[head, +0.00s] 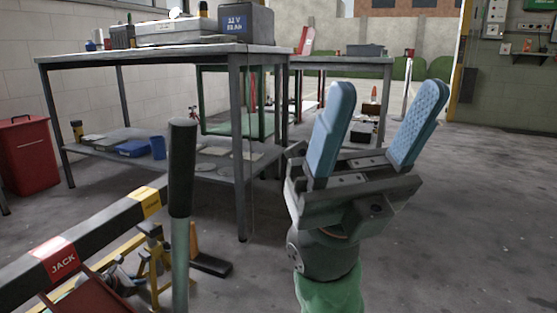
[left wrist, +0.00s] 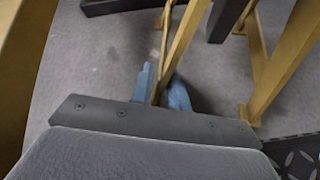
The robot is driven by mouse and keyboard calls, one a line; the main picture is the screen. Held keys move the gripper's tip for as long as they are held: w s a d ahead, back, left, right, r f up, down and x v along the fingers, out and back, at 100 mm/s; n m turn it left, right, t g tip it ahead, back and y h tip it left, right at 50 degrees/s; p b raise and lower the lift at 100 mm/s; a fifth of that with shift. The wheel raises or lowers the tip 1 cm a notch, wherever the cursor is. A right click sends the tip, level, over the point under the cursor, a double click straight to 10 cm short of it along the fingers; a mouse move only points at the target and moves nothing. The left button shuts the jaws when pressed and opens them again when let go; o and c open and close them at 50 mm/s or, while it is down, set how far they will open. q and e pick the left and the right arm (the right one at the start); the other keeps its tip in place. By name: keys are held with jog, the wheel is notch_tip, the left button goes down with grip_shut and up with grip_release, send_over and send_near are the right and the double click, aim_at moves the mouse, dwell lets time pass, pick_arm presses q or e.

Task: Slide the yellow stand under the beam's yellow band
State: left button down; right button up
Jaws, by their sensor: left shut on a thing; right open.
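The dark beam (head: 108,224) runs in from the lower left of the head view, with a yellow band (head: 150,201) near its far end and a red JACK label (head: 53,260). The yellow stand (head: 155,268) is upright on the floor, its top showing just below the band; I cannot tell whether it is directly under it. In the left wrist view my left gripper (left wrist: 163,88) has its blue fingers shut on a slanted yellow leg of the stand (left wrist: 186,38). In the head view the left gripper is mostly hidden. My right gripper (head: 385,100) is raised, open and empty.
A tall black-gripped handle (head: 181,170) rises in front of the stand, beside red jack parts (head: 92,293). A metal workbench (head: 170,57) stands behind; a red bin (head: 25,155) is left. Floor at the right is clear.

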pick_arm(q)
jog(key=shift+w+a, duration=0.4)
jog(key=shift+w, duration=0.2)
jog(key=c, duration=1.3)
grip_release()
jog(key=shift+d, duration=0.1)
